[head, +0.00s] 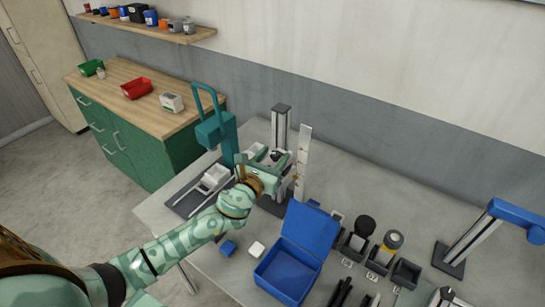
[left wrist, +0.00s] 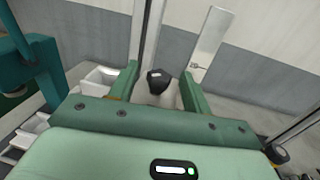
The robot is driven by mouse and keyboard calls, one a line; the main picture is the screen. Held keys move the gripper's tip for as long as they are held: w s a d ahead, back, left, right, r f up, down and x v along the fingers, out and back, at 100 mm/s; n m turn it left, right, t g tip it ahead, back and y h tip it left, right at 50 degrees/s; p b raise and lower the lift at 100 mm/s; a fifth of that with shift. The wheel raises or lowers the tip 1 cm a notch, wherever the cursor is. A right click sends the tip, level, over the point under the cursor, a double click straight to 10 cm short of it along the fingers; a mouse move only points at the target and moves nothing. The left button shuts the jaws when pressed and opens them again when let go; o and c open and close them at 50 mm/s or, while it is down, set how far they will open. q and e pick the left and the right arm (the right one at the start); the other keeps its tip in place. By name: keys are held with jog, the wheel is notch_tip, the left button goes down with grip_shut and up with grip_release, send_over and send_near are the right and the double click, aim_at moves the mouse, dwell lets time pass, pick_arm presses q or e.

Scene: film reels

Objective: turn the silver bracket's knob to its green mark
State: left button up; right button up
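The silver bracket (head: 279,127) is an upright metal post with a dark cap, on the table near the wall. Its post also shows in the left wrist view (left wrist: 146,35). A black knob (left wrist: 158,80) with a small pale mark on it shows in the left wrist view. My left gripper (left wrist: 160,84) is open, with one finger on each side of the knob and gaps between. In the head view my left gripper (head: 272,170) is in front of the bracket and hides much of its lower part. I cannot make out a green mark. My right gripper is not in view.
A white upright strip (head: 303,160) stands just right of the bracket. A teal stand (head: 216,130) is to its left, by a dark tray (head: 183,207). An open blue box (head: 284,277) and black holders (head: 379,262) stand nearer. A blue-topped stand (head: 515,213) is far right.

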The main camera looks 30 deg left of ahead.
pick_arm(q)
jog(key=c, duration=1)
jog(key=shift+o, duration=0.2)
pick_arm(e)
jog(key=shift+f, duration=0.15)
